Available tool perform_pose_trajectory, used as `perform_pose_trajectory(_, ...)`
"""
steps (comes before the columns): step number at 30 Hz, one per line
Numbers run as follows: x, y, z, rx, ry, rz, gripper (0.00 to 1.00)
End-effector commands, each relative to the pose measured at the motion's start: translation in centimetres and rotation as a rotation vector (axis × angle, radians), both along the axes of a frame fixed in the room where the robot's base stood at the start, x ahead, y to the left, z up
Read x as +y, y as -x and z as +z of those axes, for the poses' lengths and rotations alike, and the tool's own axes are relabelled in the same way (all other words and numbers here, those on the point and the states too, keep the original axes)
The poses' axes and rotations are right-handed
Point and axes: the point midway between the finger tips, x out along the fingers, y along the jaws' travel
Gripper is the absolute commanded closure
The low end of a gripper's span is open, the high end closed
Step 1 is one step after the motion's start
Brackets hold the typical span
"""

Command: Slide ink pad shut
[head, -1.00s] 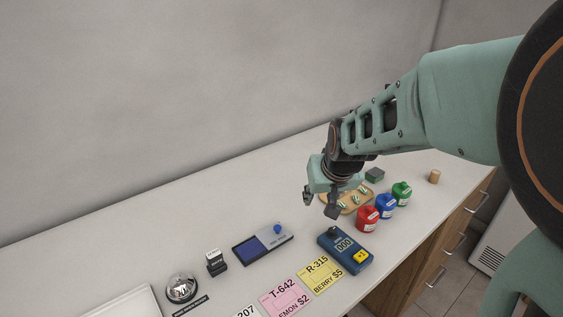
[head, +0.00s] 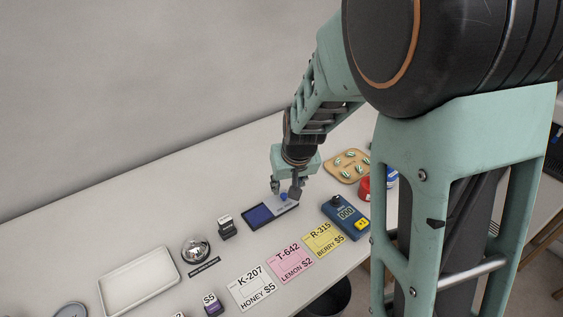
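The ink pad (head: 261,216) lies on the counter with its dark blue pad surface bare at the left. Its grey sliding lid (head: 288,207) sits toward the right end and carries a small blue knob (head: 284,196). My gripper (head: 286,191) points down over the lid, with its fingers apart on either side of the knob. I cannot tell whether the fingers touch the knob. The right finger hides part of the lid.
A blue counter device (head: 345,216) stands to the right, with yellow, pink and white price cards in front. A black stamp (head: 227,227), a silver bell (head: 196,249) and a white tray (head: 138,280) are to the left. A wooden tray (head: 347,165) lies behind right.

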Motion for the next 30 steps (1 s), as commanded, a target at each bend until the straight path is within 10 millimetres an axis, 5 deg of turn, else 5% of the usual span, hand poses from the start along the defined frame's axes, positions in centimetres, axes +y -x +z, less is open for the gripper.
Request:
perform_pose_trajectory(9,0.3,-1.7,-4.3,0.001,0.001,-0.001,0.67)
perform_pose_trajectory(23,0.4,-2.2,-5.2,-0.001,-0.001,-0.001,0.67)
perform_pose_trajectory(30,0.4,-2.2,-5.2,-0.001,-0.001,-0.001,0.94)
